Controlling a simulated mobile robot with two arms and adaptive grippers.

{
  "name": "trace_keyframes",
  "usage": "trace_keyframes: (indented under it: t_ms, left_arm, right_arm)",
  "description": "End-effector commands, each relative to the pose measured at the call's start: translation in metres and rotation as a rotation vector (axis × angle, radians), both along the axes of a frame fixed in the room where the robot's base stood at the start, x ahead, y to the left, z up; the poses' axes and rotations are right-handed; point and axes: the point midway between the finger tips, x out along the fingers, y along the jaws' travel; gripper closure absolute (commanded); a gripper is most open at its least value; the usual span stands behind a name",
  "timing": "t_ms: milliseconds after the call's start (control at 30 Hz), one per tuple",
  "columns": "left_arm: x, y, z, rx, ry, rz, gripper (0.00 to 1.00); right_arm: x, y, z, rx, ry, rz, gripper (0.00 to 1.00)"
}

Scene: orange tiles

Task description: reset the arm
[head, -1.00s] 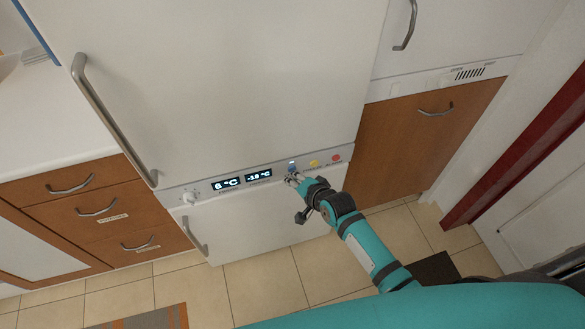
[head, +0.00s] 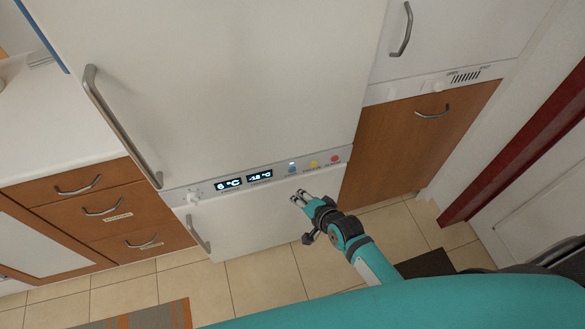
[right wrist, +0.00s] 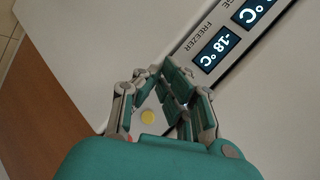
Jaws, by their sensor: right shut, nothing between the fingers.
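My right gripper (head: 299,197) is shut and empty in the head view, in front of the white lower fridge door (head: 262,221) and just below the control panel (head: 205,191). It is apart from the blue button (head: 291,169), the yellow button (head: 313,164) and the red button (head: 334,159). In the right wrist view the shut fingers (right wrist: 172,72) point toward the panel, with the freezer display (right wrist: 215,50) beyond them and the yellow button (right wrist: 148,117) between the finger links. My left gripper is not in view.
A long handle (head: 120,128) runs along the upper fridge door. A brown cabinet (head: 408,137) stands at the right and wooden drawers (head: 88,196) at the left. The tiled floor (head: 265,283) has a striped mat (head: 150,317) and a dark mat (head: 427,265).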

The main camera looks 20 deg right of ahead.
Motion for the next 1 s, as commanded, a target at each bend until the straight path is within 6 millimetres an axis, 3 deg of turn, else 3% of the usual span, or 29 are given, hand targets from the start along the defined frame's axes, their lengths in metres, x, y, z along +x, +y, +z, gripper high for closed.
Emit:
trace_keyframes:
  t_ms: [467,567,667,767,867,1000]
  left_arm:
    - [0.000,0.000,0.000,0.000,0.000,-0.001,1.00]
    - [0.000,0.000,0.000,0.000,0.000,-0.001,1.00]
    - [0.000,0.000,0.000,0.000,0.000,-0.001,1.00]
    - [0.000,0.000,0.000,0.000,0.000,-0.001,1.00]
    - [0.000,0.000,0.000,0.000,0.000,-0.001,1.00]
    - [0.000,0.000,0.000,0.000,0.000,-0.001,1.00]
  right_arm:
    - [-0.001,0.000,0.000,0.000,0.000,0.000,1.00]
    - [-0.004,-0.002,-0.008,-0.017,0.010,0.006,1.00]
    - [-0.020,-0.008,-0.038,-0.091,0.048,0.038,1.00]
    - [-0.053,-0.020,-0.089,-0.225,0.119,0.110,1.00]
    - [-0.101,-0.035,-0.147,-0.385,0.204,0.226,1.00]
    - [-0.183,-0.054,-0.215,-0.579,0.325,0.427,1.00]
